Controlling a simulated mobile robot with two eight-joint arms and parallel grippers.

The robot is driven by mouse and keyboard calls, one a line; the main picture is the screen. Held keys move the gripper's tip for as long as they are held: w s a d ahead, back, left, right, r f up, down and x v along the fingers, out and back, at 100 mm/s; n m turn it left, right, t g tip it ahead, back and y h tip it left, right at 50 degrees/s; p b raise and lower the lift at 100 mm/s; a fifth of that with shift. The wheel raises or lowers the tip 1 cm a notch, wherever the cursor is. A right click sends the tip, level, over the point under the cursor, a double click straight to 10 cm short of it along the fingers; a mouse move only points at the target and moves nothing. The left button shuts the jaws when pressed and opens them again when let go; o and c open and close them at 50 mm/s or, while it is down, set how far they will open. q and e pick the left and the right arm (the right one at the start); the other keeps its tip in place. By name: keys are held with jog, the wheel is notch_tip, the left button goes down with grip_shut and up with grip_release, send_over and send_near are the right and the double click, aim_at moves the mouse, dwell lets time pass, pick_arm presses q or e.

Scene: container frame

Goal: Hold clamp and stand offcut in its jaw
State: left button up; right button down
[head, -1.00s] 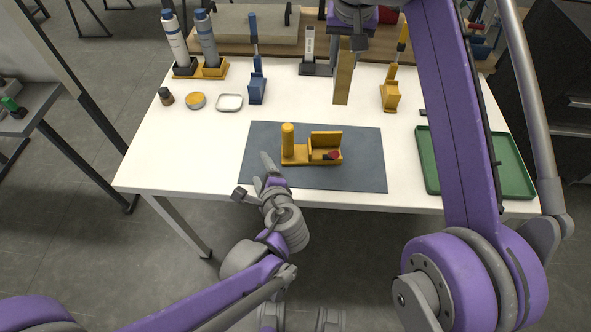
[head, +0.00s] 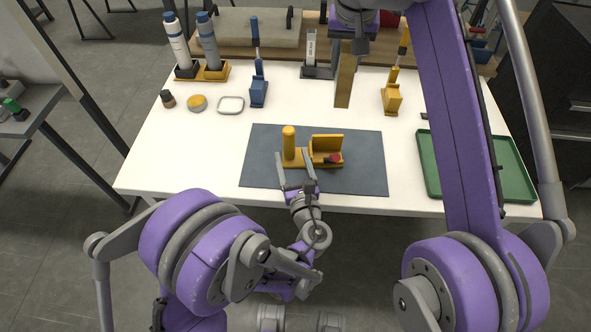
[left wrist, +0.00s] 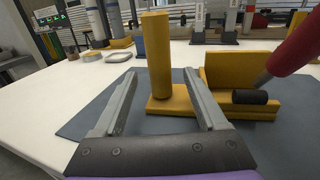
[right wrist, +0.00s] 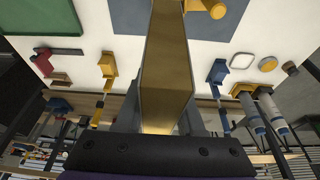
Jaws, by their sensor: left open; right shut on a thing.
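A yellow clamp (head: 327,146) sits on the dark grey mat (head: 262,173). It has an upright round post, a flat base, an upright plate and a red-ended screw. My left gripper (head: 293,170) is open in front of the post. In the left wrist view its fingers (left wrist: 160,105) lie either side of the post (left wrist: 157,55), which stands between or just beyond the tips; contact cannot be told. My right gripper (right wrist: 165,120) is shut on the wooden offcut (right wrist: 165,65), a long yellowish-brown block. In the head view the offcut (head: 345,82) hangs upright above the table's back half.
A green tray (head: 432,180) lies at the right. Along the back stand a blue tool (head: 258,92), another yellow tool (head: 391,98) and two bottles (head: 208,45) in a yellow holder. A small jar, a tin and a white dish (head: 230,105) sit at the back left.

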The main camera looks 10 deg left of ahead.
pick_arm(q)
jog(key=x, duration=0.7)
jog(key=shift+w, duration=0.15)
jog(key=shift+c, duration=0.2)
grip_shut()
dwell(1.1)
